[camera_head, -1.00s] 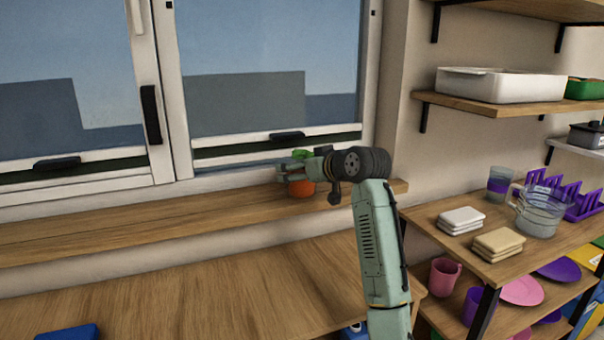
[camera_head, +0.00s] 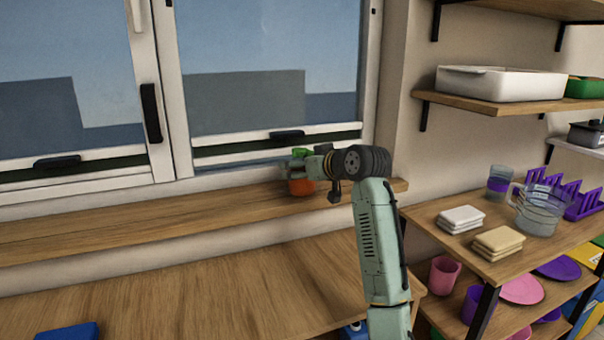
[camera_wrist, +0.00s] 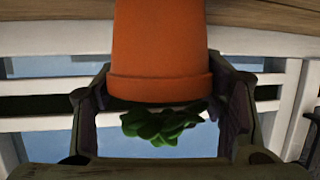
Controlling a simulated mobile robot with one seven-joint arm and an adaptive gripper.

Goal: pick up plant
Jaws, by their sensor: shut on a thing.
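The plant is a small green leafy plant (camera_wrist: 163,125) in an orange pot (camera_wrist: 160,45). In the wrist view the pot appears upside down between the two dark fingers of my gripper (camera_wrist: 165,105), near its rim. In the head view the orange pot (camera_head: 301,187) is at the window sill (camera_head: 230,205), with green leaves (camera_head: 301,153) showing above my gripper (camera_head: 297,167). My gripper is shut on the pot from the right side. Part of the pot is hidden behind the fingers. I cannot tell whether its base touches the sill.
The window (camera_head: 240,80) is close behind the pot. A wooden table (camera_head: 200,290) lies below the sill, mostly bare, with a blue object (camera_head: 68,332) at its front. At right, shelving holds a glass jug (camera_head: 538,212), stacked blocks (camera_head: 498,241) and a white bin (camera_head: 500,84).

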